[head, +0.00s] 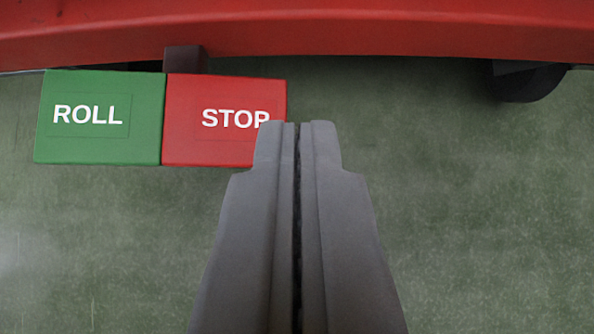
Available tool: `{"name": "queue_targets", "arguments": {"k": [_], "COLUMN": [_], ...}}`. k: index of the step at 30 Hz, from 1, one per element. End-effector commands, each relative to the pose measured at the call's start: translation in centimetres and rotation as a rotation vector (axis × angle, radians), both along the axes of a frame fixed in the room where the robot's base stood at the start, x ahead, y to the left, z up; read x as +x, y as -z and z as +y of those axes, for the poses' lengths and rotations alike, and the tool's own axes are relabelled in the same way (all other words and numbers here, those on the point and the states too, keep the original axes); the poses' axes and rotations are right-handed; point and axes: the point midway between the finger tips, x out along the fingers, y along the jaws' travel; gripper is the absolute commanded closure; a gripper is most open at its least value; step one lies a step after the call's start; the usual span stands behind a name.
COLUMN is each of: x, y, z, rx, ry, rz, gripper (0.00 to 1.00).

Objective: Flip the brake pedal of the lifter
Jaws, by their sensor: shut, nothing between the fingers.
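The brake pedal is a two-part block in the head view. Its left half is a green ROLL plate (98,145) and its right half is a red STOP plate (205,148). It hangs by a dark bracket (186,59) from the red lifter frame (300,30). My gripper (297,124) is shut and empty, pointing up the picture. Its fingertips overlap the right edge of the STOP plate and hide part of the letter P. I cannot tell whether they touch the plate.
The red frame runs across the whole top of the view. A dark rounded part, perhaps a wheel (530,82), sits under it at the right. The green floor (470,210) is clear on both sides of my gripper.

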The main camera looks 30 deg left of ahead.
Motion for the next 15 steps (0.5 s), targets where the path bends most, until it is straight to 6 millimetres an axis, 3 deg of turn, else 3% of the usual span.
{"name": "queue_targets", "arguments": {"k": [15], "x": [-5.3], "y": [-6.1], "z": [-3.4], "rx": [0.0], "ry": [0.002], "rz": [-0.001], "gripper": [1.0]}}
